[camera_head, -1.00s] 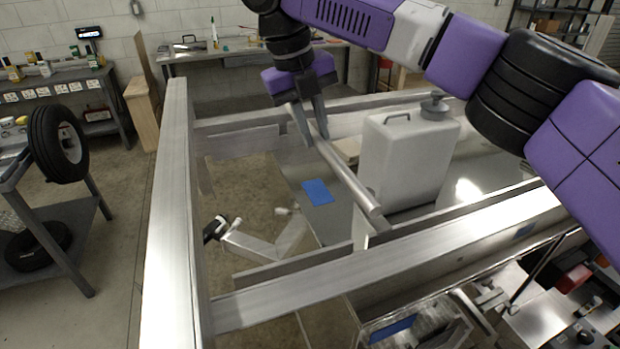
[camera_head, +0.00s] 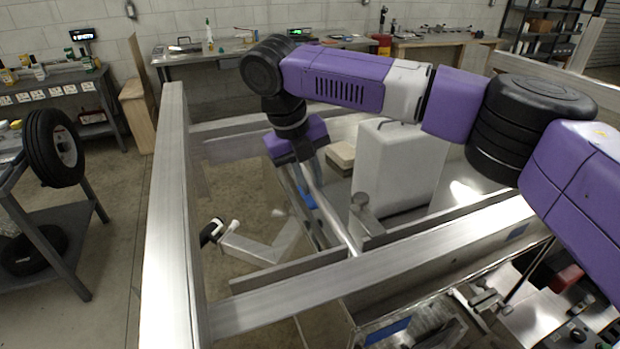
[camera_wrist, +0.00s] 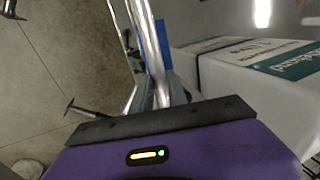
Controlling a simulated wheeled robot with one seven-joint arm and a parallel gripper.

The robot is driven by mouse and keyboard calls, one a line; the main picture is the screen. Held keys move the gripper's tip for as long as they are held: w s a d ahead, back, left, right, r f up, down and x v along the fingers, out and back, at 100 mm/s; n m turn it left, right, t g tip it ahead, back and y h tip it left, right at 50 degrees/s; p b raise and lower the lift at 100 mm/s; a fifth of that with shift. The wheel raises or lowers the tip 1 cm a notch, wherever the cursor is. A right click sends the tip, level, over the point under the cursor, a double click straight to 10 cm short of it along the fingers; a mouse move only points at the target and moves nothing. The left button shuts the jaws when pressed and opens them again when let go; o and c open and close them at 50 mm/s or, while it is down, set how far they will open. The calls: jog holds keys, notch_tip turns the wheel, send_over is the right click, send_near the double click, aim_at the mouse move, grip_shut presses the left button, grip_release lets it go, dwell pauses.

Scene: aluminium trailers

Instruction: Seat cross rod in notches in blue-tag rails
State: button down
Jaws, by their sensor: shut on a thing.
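The cross rod (camera_head: 337,222) is a shiny metal bar. My gripper (camera_head: 305,180) is shut on it near its far end. The rod also shows in the wrist view (camera_wrist: 150,45), running away from the jaws. In the head view it slopes down, its near end at a gap between two upright plates along the front rail (camera_head: 390,263). I cannot tell whether that end sits in the gap. The far end is hidden by my gripper.
A pale block (camera_head: 342,155) lies behind. The left frame beam (camera_head: 165,220) is clear. A wheel (camera_head: 55,148) stands on the left cart.

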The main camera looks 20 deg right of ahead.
jog(key=c, duration=1.3)
grip_release()
jog(key=shift+f, duration=0.1)
jog(key=v, duration=1.2)
jog(key=shift+b, duration=0.45)
